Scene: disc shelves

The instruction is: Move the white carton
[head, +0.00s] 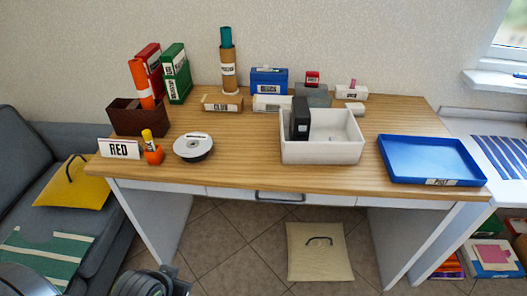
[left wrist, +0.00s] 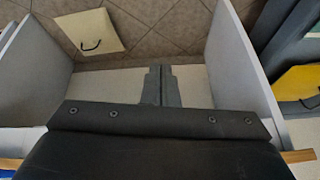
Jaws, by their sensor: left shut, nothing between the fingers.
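A white open-topped box (head: 322,150) stands near the front of the wooden desk, right of its middle; a black upright case (head: 300,119) stands in its left part. A smaller white box (head: 350,92) with a label sits at the back right. No label in view names a white carton, so I cannot tell which of these is meant. My left gripper (left wrist: 162,70) is shut and empty in the left wrist view, low before the desk, away from both boxes. Part of my left arm shows at the bottom left of the head view. My right gripper is out of view.
A blue tray (head: 431,160) lies at the desk's right end. Folders and small boxes line the back. A cream flat bag (head: 320,252) lies on the floor below.

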